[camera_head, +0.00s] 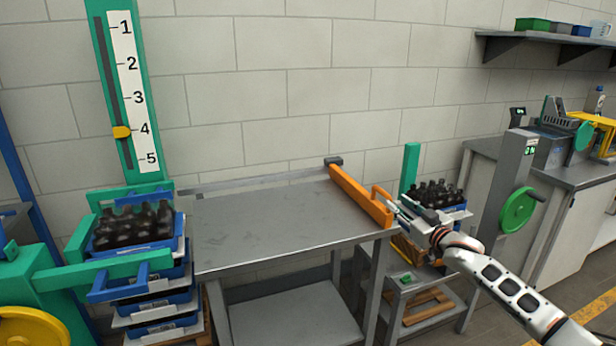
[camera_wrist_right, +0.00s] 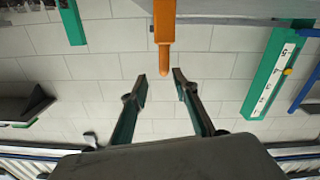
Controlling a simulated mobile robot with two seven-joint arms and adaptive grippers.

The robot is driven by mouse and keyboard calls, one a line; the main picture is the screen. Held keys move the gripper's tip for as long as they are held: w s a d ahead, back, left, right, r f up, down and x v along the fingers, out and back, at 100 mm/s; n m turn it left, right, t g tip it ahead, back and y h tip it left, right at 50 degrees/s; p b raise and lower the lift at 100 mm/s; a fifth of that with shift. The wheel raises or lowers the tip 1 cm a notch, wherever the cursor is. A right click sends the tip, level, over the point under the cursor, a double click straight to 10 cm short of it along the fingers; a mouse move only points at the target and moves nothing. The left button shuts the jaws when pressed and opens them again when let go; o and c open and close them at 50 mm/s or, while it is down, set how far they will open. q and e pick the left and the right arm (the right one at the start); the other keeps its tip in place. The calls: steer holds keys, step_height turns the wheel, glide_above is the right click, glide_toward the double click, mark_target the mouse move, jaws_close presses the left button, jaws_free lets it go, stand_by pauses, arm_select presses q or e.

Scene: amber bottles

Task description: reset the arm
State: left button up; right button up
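My right arm (camera_head: 505,282) reaches in from the lower right of the head view. My right gripper (camera_head: 392,206) is beside the near end of the orange pusher bar (camera_head: 352,190) on the grey table. In the right wrist view, the gripper (camera_wrist_right: 160,74) has its two fingers apart with nothing held between them. The tip of an orange part (camera_wrist_right: 164,30) shows between or just beyond the fingertips; whether it touches them I cannot tell. My left arm and gripper are not in view.
Dark bottles (camera_head: 135,225) fill a blue crate atop a stack at left; another bottle crate (camera_head: 437,196) stands right of the table. A green numbered post (camera_head: 125,85) rises behind. A green handwheel (camera_head: 517,210) is at right.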

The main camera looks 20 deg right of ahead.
steer(key=s+a+f+n+g+y, duration=0.1)
steer(key=s+a+f+g, duration=0.1)
steer(key=s+a+f, duration=0.65)
steer(key=s+a+f+n+g+y, duration=0.1)
steer(key=s+a+f, duration=0.5)
steer(key=a+f, duration=0.6)
steer(key=s+a+f+g, duration=0.1)
steer(key=s+a+f, duration=0.3)
steer(key=s, duration=0.4)
steer(key=s+a+f+g, duration=0.1)
steer(key=s+a+f, duration=0.3)
steer(key=s, duration=0.5)
steer(key=s+a+f+g, duration=0.2)
steer(key=s+a+f, duration=0.2)
steer(key=s, duration=0.4)
steer(key=shift+s+a, duration=0.15)
steer(key=shift+a, duration=0.2)
